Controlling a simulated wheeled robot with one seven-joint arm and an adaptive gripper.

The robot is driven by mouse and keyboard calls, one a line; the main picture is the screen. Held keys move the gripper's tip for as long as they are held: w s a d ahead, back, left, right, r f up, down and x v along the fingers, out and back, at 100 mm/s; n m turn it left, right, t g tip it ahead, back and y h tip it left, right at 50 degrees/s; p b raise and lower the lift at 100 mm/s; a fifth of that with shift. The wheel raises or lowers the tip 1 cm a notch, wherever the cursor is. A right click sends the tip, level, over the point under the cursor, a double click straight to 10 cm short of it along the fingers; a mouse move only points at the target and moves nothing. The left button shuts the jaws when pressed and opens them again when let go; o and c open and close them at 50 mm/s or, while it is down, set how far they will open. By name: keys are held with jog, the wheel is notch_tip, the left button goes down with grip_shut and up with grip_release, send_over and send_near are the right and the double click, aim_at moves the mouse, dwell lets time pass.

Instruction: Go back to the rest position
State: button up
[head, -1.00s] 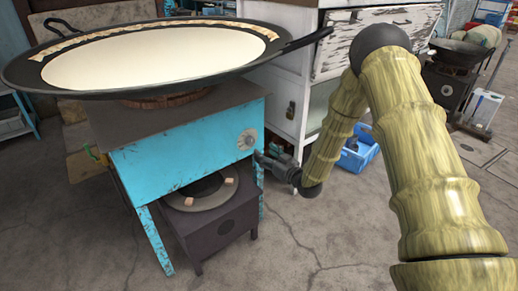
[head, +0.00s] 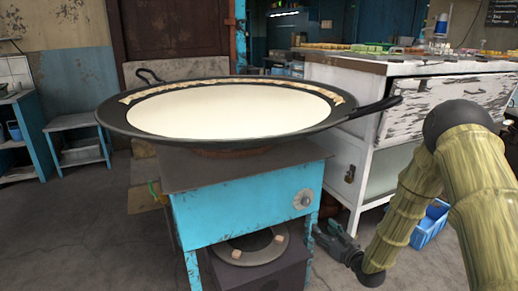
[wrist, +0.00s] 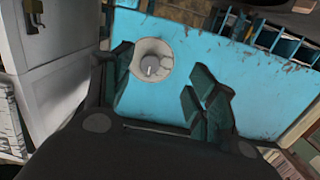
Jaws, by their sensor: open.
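My gripper (head: 335,240) is open and empty at the right side of the blue stove, below and right of its round knob (head: 303,199). In the wrist view the two fingers of my gripper (wrist: 165,88) stand apart, with the knob (wrist: 152,60) showing between them against the blue panel. I cannot tell whether the fingers touch anything. The blue stove (head: 235,214) carries a wide black pan (head: 120,127) filled with white milk (head: 235,112).
A white cabinet (head: 345,160) stands right of the stove, with a blue crate (head: 430,226) on the floor beside it. A round burner (head: 250,250) sits under the stove. A small blue table (head: 80,130) stands at the left. The floor at front left is clear.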

jog(key=s+a+f+m+g+h, duration=0.1)
jog(key=s+a+f+g+h, duration=0.2)
jog(key=s+f, duration=0.7)
jog(key=s+a+f+m+g, duration=0.1)
jog(key=s+a+f+g, duration=0.3)
jog(key=s+f, duration=0.65)
jog(key=s+f+m+g+h, duration=0.1)
jog(key=s+f+g, duration=0.25)
jog(key=s, duration=0.95)
jog(key=s+f+m+g+h, duration=0.15)
jog(key=s+g, duration=0.35)
jog(key=s, duration=0.9)
jog(key=s+r+p, duration=0.1)
jog(key=r+p, duration=1.1)
jog(key=r, duration=0.1)
jog(key=s+r+p, duration=0.2)
jog(key=r+p, duration=1.1)
jog(key=shift+s+n+p, duration=0.3)
jog(key=shift+n, duration=0.05)
